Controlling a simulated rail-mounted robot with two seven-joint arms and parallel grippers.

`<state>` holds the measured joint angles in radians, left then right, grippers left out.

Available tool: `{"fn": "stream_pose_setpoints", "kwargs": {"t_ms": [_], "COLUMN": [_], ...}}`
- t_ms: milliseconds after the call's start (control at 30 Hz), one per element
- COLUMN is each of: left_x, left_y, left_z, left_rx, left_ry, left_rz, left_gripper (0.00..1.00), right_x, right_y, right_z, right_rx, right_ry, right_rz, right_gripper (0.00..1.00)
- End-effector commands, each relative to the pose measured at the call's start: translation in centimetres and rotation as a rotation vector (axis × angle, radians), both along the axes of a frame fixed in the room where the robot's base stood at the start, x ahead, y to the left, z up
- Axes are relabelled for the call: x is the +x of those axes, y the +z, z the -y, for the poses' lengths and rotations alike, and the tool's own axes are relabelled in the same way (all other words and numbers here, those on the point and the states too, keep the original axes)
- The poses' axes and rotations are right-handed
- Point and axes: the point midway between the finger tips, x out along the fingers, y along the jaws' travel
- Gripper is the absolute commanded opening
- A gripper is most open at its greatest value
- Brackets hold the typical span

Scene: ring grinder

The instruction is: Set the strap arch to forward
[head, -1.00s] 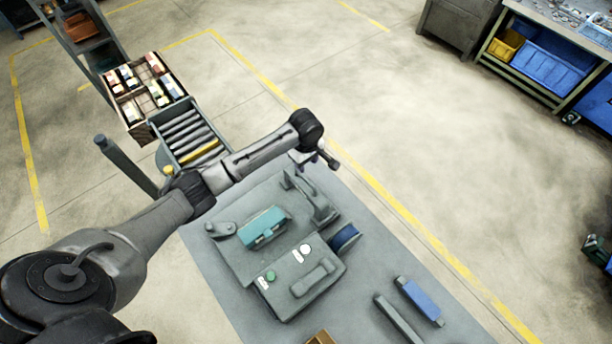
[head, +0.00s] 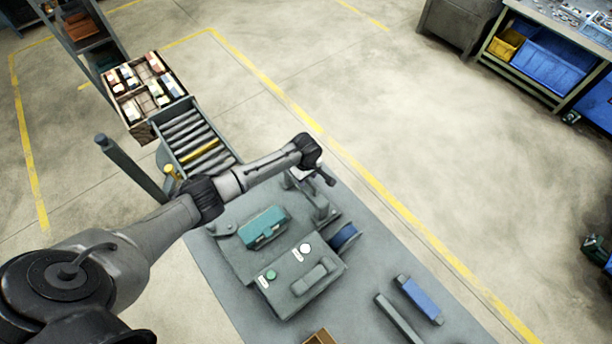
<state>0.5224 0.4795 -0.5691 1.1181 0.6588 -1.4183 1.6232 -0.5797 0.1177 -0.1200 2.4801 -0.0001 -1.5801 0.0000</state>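A grey arch-like bracket (head: 321,208), which I take to be the strap arch, stands at the back of the grey machine on the table. It is partly hidden by my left gripper and wrist, so its exact tilt is unclear. My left gripper (head: 325,179) is at the bracket's upper end. I cannot tell whether it touches the bracket or whether its fingers are open. The machine's front housing carries a green button (head: 271,275), a white button (head: 305,248) and a grey raised handle-like block (head: 309,280). My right gripper is not in view.
A teal block (head: 263,228) and a blue roll (head: 343,237) sit close to the bracket. A blue-topped bar (head: 420,300) and a grey bar (head: 398,319) lie to the right. A roller conveyor (head: 190,137) and a crate of small boxes (head: 143,88) stand behind on the left.

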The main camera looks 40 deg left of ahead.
Motion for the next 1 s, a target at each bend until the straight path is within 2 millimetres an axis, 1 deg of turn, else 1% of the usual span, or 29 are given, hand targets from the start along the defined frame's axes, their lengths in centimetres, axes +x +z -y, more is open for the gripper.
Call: {"fn": "stream_pose_setpoints", "kwargs": {"t_ms": [67, 500, 867, 933, 1000], "left_x": [0.0, 0.0, 0.1, 0.4, 1.2], "left_y": [0.0, 0.0, 0.0, 0.0, 0.0], "left_z": [0.0, 0.0, 0.1, 0.6, 1.7], "left_rx": [0.0, 0.0, -0.001, -0.002, -0.003], "left_ry": [0.0, 0.0, -0.001, -0.008, -0.025], "left_rz": [0.0, 0.0, 0.0, 0.0, 0.002], "left_gripper": [0.43, 0.0, 0.0, 0.0, 0.0], "right_x": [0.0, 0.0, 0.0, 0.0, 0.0], "right_y": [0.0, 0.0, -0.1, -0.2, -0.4], "right_z": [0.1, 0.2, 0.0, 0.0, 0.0], "right_rx": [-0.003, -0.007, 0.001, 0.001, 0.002], "right_ry": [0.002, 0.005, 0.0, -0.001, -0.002], "right_rz": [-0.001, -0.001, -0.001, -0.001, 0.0], "right_gripper": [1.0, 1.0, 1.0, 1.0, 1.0]}}
